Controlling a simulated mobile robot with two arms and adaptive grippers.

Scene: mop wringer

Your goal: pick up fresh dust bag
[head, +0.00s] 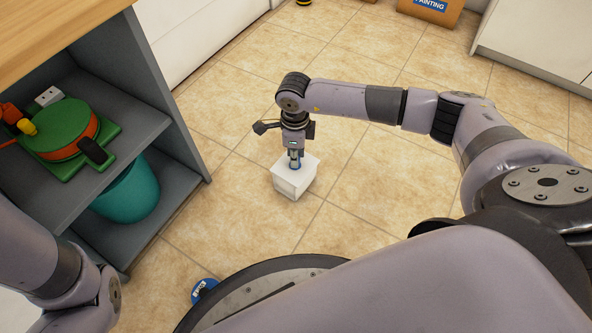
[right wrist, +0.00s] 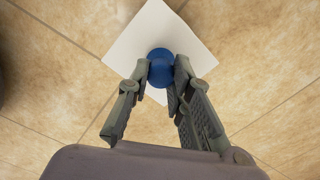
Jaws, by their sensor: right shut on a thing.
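A white box-shaped thing (head: 290,186), which I take to be the fresh dust bag, is at the middle of the head view over the tiled floor. In the right wrist view its white top (right wrist: 150,32) shows as a square with a round blue knob (right wrist: 160,54) on it. My right gripper (head: 295,161) points down at the white thing from above. Its two fingers (right wrist: 161,70) are shut on the blue knob, one on each side. I cannot tell whether the white thing touches the floor. My left arm shows at the lower left, but its gripper is out of view.
A grey shelf unit (head: 150,88) at the left holds a green and orange device (head: 66,128) and a teal bucket (head: 128,192). A small blue round thing (head: 204,290) is by my base. A cardboard box (head: 430,11) stands far back. Tiled floor around the white thing is clear.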

